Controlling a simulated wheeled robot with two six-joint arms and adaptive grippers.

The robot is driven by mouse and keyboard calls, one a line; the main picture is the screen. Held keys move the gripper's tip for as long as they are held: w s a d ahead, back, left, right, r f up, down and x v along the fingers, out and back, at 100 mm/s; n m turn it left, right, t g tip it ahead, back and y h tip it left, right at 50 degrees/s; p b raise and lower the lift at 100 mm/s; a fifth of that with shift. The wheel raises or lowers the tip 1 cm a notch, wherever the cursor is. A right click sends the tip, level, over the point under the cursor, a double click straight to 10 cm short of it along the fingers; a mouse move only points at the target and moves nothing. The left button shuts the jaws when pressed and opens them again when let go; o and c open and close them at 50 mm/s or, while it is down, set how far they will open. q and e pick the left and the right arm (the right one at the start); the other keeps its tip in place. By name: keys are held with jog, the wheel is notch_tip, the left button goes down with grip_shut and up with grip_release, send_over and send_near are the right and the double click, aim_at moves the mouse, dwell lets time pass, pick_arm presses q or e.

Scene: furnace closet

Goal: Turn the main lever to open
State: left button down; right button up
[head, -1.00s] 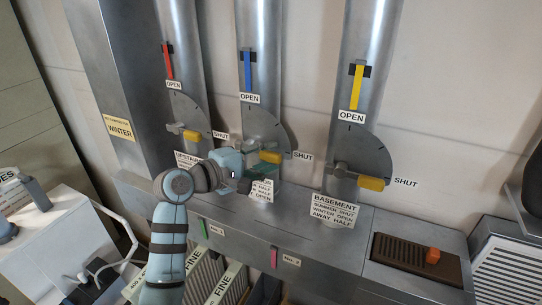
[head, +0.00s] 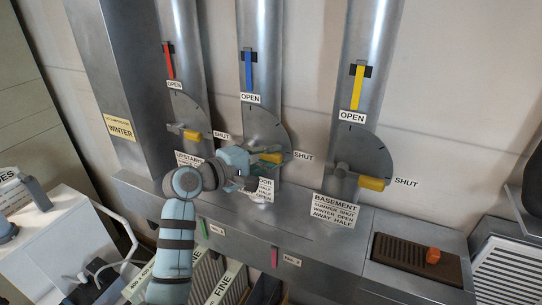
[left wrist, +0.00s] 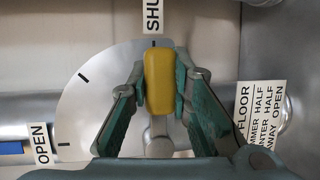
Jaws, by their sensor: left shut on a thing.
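The main lever's yellow handle (head: 273,158) is on the middle duct and points right at the SHUT label. In the left wrist view its handle (left wrist: 160,90) lies below the SHUT label. The pale dial plate (left wrist: 85,100) behind it has tick marks, with OPEN at the left. My left gripper (head: 264,156) reaches the middle lever from the lower left. In the left wrist view the green fingers of my left gripper (left wrist: 164,82) sit on both sides of the handle, shut on it. My right gripper is not in view.
The upstairs lever (head: 192,135) stands on the left duct and the basement lever (head: 371,183) on the right duct, both toward SHUT. A grey metal box (head: 240,222) runs below. A white floor sign (left wrist: 262,115) sits beside the middle dial.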

pick_arm(q)
jog(key=shift+r, duration=0.1)
jog(key=r+n+p, duration=0.1)
jog(key=p, duration=0.1)
jog(key=shift+r+n+h+p, duration=0.1)
jog(key=shift+n+h+p, duration=0.2)
jog(key=shift+h+p, duration=0.1)
jog(key=shift+a+r+n+p, duration=0.15)
jog(key=shift+r+n+p, duration=0.25)
jog(key=shift+n+p, duration=0.2)
jog(key=shift+w+a+r+n+t+h+p, duration=0.2)
jog(key=shift+r+n+t+h+p, duration=0.2)
jog(key=shift+n+h, duration=0.4)
jog(key=shift+a+r+n+t, duration=0.2)
jog(key=shift+r+n+t, duration=0.15)
jog(key=shift+n, duration=0.45)
jog(key=c, duration=1.4)
grip_release()
jog(key=shift+c, duration=0.2)
